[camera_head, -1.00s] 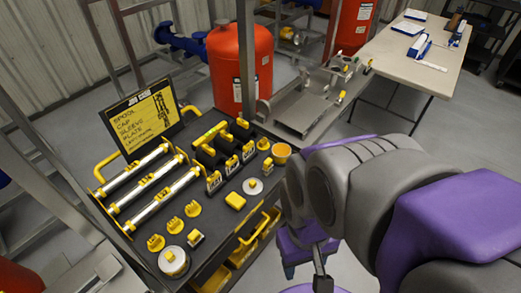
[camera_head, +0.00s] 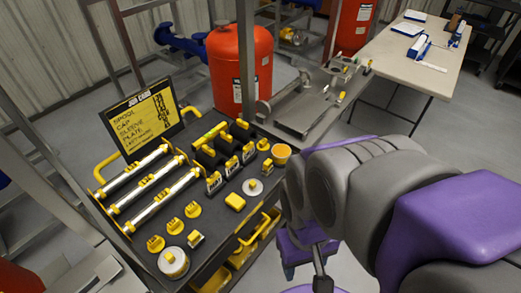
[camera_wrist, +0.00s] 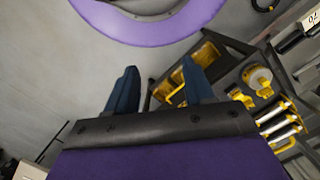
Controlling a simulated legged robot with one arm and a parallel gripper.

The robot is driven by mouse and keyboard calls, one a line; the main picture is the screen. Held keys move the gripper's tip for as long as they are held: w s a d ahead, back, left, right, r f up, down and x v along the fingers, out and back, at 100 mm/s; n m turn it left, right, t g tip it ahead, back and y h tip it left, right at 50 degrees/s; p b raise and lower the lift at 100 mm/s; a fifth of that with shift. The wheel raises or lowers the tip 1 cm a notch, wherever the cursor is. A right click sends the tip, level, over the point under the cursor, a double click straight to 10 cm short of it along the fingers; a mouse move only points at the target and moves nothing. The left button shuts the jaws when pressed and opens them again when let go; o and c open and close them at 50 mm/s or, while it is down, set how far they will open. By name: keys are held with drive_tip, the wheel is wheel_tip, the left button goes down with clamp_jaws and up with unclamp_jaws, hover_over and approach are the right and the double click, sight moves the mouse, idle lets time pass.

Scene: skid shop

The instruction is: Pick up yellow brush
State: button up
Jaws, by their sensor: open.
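No object in view is clearly a yellow brush. A small yellow block (camera_head: 235,201) lies on the dark top of the cart (camera_head: 217,220), among other yellow-handled parts; I cannot tell whether it is the brush. My gripper shows in the wrist view (camera_wrist: 160,88), its two dark blue fingers spread apart with nothing between them. In the head view, my arm hangs to the right of the cart and partly hides the gripper, which is low beside the cart's right edge and apart from the block.
Silver rods (camera_head: 150,185) with yellow ends, yellow knobs (camera_head: 193,210) and an orange-filled cup (camera_head: 281,153) crowd the cart top. A job card sign (camera_head: 143,120) stands at its back. A red tank (camera_head: 240,65) and a metal bench (camera_head: 305,105) stand behind.

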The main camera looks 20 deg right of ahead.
drive_tip(key=shift+o, duration=0.8)
drive_tip(key=shift+w+r, duration=0.1)
drive_tip(key=shift+w, duration=0.25)
drive_tip(key=m+t+p, duration=0.2)
drive_tip(key=m+p, duration=0.1)
drive_tip(key=m, duration=0.8)
hover_over(268, 168)
drive_tip(key=w, duration=0.2)
wheel_tip(268, 168, down, 14)
drive_tip(key=f+b, duration=0.2)
drive_tip(key=f, duration=0.6)
drive_tip(key=f+b, duration=0.2)
drive_tip(key=f, duration=0.7)
drive_tip(key=shift+s+d, duration=0.15)
drive_tip(key=shift+d, duration=0.05)
drive_tip(key=c, duration=1.1)
